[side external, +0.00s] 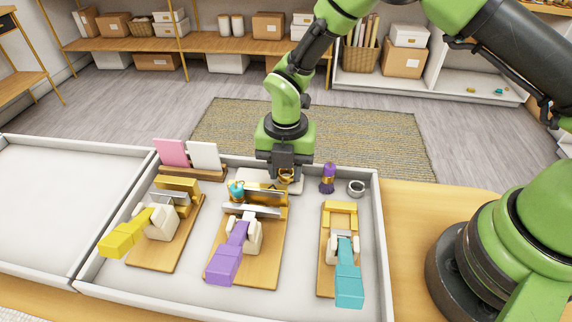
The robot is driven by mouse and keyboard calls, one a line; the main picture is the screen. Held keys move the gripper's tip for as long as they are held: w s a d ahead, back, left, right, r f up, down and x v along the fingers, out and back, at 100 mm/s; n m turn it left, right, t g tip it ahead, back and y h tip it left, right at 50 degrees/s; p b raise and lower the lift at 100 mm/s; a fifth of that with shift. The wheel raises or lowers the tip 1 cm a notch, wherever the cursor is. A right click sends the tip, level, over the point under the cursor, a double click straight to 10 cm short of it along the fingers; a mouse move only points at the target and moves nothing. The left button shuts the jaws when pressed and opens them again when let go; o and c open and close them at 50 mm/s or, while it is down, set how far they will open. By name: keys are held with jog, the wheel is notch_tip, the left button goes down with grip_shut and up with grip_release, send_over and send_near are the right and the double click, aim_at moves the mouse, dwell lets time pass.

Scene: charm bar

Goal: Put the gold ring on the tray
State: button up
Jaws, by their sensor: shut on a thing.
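My gripper (286,172) points straight down at the back middle of the walled work area. It is shut on the gold ring (286,177), which shows between and just below the fingertips. A low, pale tray (297,187) lies behind and below the gripper, partly hidden by it. The ring is over or very near this tray; I cannot tell whether it touches it.
A purple gold-banded piece (328,179) and a silver ring (357,188) stand to the right. Hand presses with yellow (122,238), purple (227,258) and teal (348,280) handles stand in front. A card holder (192,173) is at back left.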

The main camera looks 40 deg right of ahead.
jog(key=shift+f, duration=0.25)
dwell(0.4)
jog(key=o, duration=0.9)
jog(key=shift+c, duration=0.2)
jog(key=shift+r, duration=0.1)
notch_tip(320, 180, up, 10)
